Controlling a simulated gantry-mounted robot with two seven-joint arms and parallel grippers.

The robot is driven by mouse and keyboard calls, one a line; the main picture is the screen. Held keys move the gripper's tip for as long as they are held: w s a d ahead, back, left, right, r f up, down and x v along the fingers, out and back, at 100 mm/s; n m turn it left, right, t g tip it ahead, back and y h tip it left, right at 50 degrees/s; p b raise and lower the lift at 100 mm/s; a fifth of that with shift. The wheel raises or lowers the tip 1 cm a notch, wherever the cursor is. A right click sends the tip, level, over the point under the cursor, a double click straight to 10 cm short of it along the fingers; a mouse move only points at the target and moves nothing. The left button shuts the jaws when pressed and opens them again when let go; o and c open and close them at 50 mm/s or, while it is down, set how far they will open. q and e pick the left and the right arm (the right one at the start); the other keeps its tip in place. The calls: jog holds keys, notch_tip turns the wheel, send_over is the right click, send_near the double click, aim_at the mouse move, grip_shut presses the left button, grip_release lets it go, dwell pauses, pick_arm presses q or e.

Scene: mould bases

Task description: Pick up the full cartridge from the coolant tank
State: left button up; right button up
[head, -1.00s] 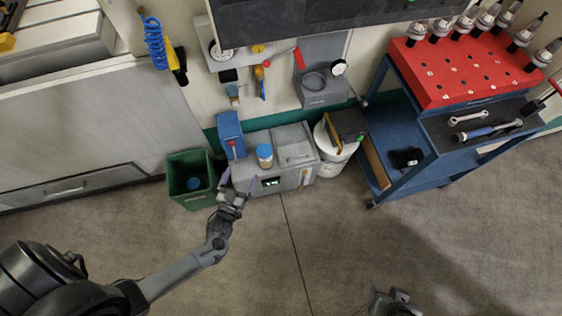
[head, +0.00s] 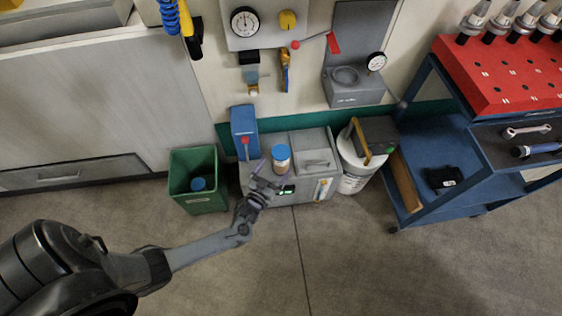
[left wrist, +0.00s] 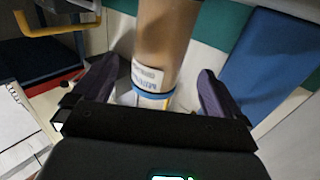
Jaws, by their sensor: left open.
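The cartridge (head: 281,160), a small cylinder with a blue top, stands on the grey coolant tank (head: 318,166) against the wall. In the left wrist view the cartridge (left wrist: 166,45) has a tan body, a white printed label and a blue band. My left gripper (head: 268,174) is open at the tank's front left, close to the cartridge. In the left wrist view its two purple fingers (left wrist: 152,90) stand on either side of the cartridge, with no clear contact. My right gripper is not in view.
A green bin (head: 205,202) with a blue-topped item (head: 198,184) inside stands left of the tank. A blue box (head: 244,130) is at the tank's back left. A white bucket (head: 352,182) and a blue cart (head: 440,140) are to the right. The floor in front is clear.

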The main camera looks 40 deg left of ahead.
aim_at(281, 158)
pick_arm(q)
jog(key=shift+w, duration=0.45)
jog(key=shift+w+f+b, duration=0.2)
jog(key=shift+w+b, duration=0.05)
jog(key=shift+b, duration=0.15)
jog(key=b+x, duration=0.2)
jog(key=x, duration=0.2)
jog(key=shift+a, duration=0.15)
jog(key=shift+w+r, duration=0.15)
jog(key=shift+w, duration=0.15)
jog(key=shift+s, duration=0.1)
jog(key=shift+s, duration=0.1)
jog(key=shift+c, duration=1.3)
jog(key=c, duration=1.1)
